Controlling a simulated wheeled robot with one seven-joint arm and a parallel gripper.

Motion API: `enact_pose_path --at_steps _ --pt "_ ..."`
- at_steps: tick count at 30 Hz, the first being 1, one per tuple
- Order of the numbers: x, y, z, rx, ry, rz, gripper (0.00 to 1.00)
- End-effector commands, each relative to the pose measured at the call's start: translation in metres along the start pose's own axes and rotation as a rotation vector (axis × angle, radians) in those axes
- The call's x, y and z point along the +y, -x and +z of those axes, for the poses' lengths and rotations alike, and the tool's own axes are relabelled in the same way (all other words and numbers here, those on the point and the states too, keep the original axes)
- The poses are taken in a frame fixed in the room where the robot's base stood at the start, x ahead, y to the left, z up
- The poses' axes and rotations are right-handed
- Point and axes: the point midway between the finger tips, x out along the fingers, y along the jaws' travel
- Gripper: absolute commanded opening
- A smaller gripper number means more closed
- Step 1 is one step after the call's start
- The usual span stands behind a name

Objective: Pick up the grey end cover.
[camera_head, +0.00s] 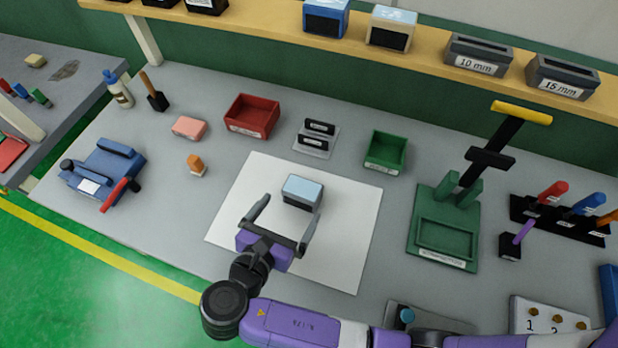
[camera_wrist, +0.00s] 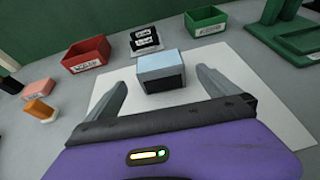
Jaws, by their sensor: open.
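A small block (camera_head: 302,193) with a pale blue-grey top and a dark front face sits on the white sheet (camera_head: 345,235). It best fits the grey end cover, though its colour looks bluish. It also shows in the wrist view (camera_wrist: 161,66), upright, dark face toward me. My gripper (camera_head: 289,209) is open and empty, its fingers pointing toward the block from the front. In the wrist view the block appears between and beyond the two fingertips, with no visible contact. How high the fingers are above the sheet is hard to tell.
A red bin (camera_head: 252,116), a grey holder with black labelled pieces (camera_head: 317,138) and a green bin (camera_head: 386,151) stand behind the sheet. A green press-like fixture (camera_head: 445,230) stands right; a blue clamp-like tool (camera_head: 104,171) is left. A shelf (camera_head: 260,27) runs along the back.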

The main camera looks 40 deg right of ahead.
Motion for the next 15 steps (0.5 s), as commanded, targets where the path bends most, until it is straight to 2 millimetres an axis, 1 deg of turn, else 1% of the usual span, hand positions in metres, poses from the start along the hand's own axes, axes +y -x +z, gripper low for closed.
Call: enact_pose_path --at_steps 2,5,9,15 --pt "0.0 -0.001 0.0 0.0 0.0 0.0 1.0" --pt "0.0 -0.007 -0.001 0.001 0.0 -0.001 1.0" --pt "-0.001 -0.022 -0.001 0.001 0.0 -0.002 1.0" --pt "-0.001 -0.039 0.0 0.001 -0.003 -0.002 1.0"
